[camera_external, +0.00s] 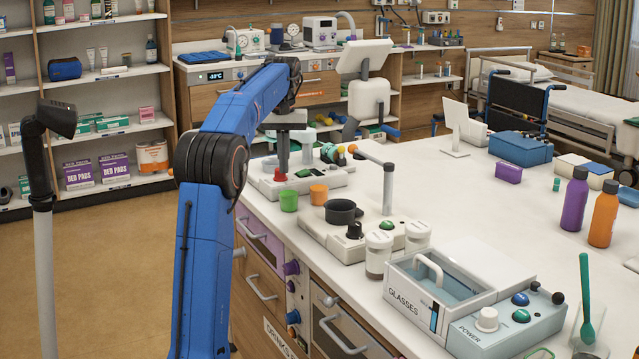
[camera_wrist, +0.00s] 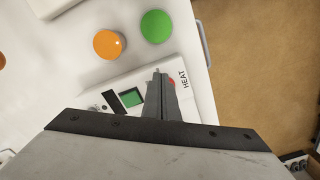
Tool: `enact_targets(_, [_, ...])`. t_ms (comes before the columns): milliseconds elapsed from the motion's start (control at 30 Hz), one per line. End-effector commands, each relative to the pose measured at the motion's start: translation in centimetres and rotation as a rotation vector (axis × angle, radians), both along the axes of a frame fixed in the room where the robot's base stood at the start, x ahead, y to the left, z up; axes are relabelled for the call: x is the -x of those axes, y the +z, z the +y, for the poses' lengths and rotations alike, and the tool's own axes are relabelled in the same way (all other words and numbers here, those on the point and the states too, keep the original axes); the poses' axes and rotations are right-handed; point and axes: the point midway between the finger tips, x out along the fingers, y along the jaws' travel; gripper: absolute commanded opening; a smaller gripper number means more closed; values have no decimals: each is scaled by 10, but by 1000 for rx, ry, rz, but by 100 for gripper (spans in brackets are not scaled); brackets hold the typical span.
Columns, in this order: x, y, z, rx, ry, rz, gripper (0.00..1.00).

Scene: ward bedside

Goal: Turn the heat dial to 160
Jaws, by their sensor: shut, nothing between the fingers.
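The heat device is a pale box (camera_external: 308,182) on the counter, beyond the two cups. Its red dial (camera_external: 280,175) is at the front left corner. The wrist view shows the "HEAT" lettering, a sliver of the red dial (camera_wrist: 172,83) and a small green display (camera_wrist: 131,98) whose reading is not legible. My gripper (camera_external: 282,167) points down over the dial with its fingers shut and empty. In the wrist view my gripper (camera_wrist: 160,76) covers most of the dial. I cannot tell whether the fingertips touch it.
A green cup (camera_external: 288,201) and an orange cup (camera_external: 318,194) stand close to the device. A machine with a dark bowl (camera_external: 340,212), jars (camera_external: 379,255) and a glasses bath (camera_external: 455,285) line the counter nearer the camera. The floor (camera_external: 110,260) at left is clear.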

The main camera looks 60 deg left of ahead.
Motion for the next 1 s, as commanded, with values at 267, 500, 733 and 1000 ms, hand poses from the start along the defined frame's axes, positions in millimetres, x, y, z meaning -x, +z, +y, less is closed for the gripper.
enact_targets(267, [0, -9, 0, 0, 0, 1, 0])
enact_targets(500, [0, -9, 0, 0, 0, 1, 0])
enact_targets(733, [0, -9, 1, 0, 1, 1, 0])
enact_targets(1000, [0, -9, 2, 0, 1, 1, 0])
